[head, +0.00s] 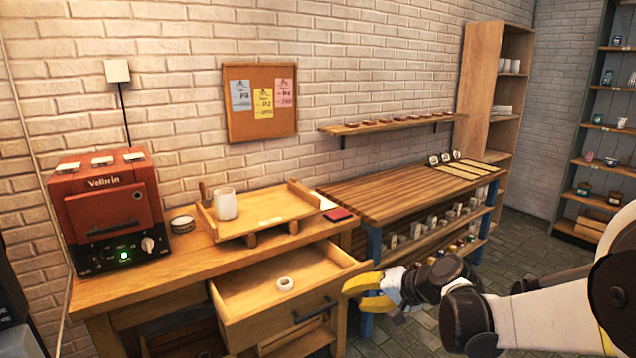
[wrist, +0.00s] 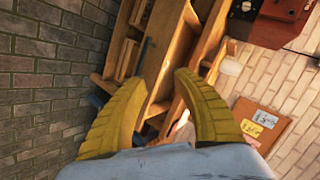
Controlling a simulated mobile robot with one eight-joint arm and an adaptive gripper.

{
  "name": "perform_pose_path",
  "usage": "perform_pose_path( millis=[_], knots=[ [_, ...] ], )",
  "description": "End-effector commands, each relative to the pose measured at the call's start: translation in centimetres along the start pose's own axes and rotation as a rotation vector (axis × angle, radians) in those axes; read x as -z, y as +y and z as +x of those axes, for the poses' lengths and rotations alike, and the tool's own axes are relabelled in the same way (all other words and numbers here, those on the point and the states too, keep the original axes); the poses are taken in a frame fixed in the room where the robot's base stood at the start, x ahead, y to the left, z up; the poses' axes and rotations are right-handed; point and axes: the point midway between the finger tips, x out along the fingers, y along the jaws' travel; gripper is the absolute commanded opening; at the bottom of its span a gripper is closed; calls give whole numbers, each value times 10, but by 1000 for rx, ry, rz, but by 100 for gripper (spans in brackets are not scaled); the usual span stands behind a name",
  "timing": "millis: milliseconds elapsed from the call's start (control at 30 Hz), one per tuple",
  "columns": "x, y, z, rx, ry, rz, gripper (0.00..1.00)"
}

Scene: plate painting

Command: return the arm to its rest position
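My gripper (head: 362,292) is at the lower right of the head view, with its yellow fingers pointing left towards the open drawer's front corner. My arm reaches in from the right edge. In the wrist view my gripper (wrist: 158,84) has its two ribbed yellow fingers spread apart. Nothing shows held between them. The wrist picture is tilted, with furniture and brick wall beyond the fingers.
An open drawer (head: 241,313) under the left workbench holds a white ring (head: 285,284). On that bench are a red kiln-like box (head: 106,203), a wooden tray (head: 270,226) and a white cup (head: 226,204). A slatted bench (head: 390,193) stands behind my gripper.

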Motion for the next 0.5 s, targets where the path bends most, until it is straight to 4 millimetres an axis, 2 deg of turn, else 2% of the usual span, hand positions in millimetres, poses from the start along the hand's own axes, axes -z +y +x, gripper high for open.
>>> perform_pose_path(
  millis=[33, 233, 367, 500],
  knots=[
    [-12, -6, -18, -43, 2, -30, 34],
    [-59, -6, -87, -233, 20, -167, 34],
    [-92, 3, -129, -352, 34, -261, 34],
    [-127, 22, -171, -474, 51, -365, 34]
  ],
)
